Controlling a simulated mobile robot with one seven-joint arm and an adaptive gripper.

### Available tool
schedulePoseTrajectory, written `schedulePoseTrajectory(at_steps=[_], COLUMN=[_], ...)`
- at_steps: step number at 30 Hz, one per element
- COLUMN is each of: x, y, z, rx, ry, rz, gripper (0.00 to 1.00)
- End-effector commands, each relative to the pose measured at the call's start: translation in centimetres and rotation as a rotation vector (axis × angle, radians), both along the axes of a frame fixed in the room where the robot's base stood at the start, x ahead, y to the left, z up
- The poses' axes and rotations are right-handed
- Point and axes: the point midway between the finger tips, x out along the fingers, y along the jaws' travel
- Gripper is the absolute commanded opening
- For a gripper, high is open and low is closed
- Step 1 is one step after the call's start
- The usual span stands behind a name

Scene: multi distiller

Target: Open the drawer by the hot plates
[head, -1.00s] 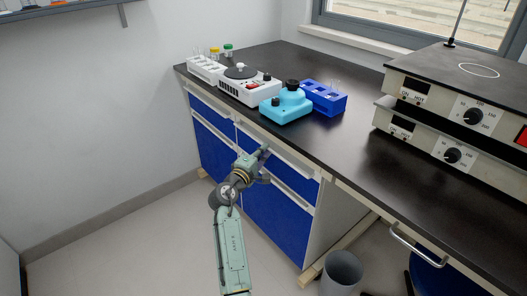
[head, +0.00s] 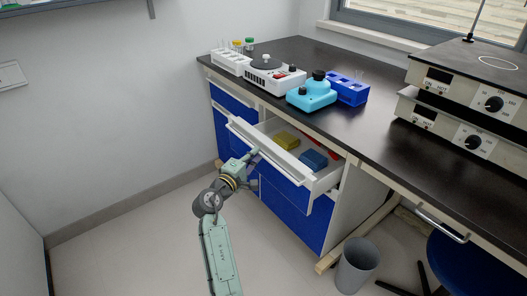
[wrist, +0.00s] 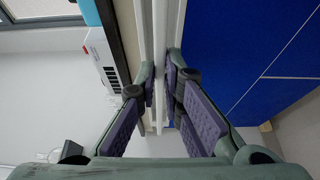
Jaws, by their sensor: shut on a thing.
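My gripper (head: 254,154) is at the left part of the drawer front's long pale handle (head: 240,135). In the wrist view the purple finger pads (wrist: 163,90) close on both sides of the pale handle strip. The fingertips are small in the head view. Two stacked hot plates (head: 466,115) stand on the bench to the right of the drawer.
The drawer holds a yellow item (head: 286,141), a blue item (head: 314,159) and a red item. A light blue device (head: 311,95), a blue rack (head: 348,90) and a white device (head: 274,77) stand above. A grey bin (head: 356,266) stands at right. The floor at left is clear.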

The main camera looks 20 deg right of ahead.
Motion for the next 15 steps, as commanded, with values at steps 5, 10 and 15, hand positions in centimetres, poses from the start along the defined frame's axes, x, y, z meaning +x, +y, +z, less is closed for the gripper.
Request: schedulePoseTrajectory(at_steps=[5, 10, 15], x=[-1.5, -3.1, -4.6], y=[4.3, 8.7, 12.8], z=[-0.1, -0.1, 0.0], rx=[-0.001, 0.000, 0.000], ry=[0.001, 0.000, 0.000], rz=[0.004, 0.004, 0.004], gripper=[0.00, 0.00, 0.00])
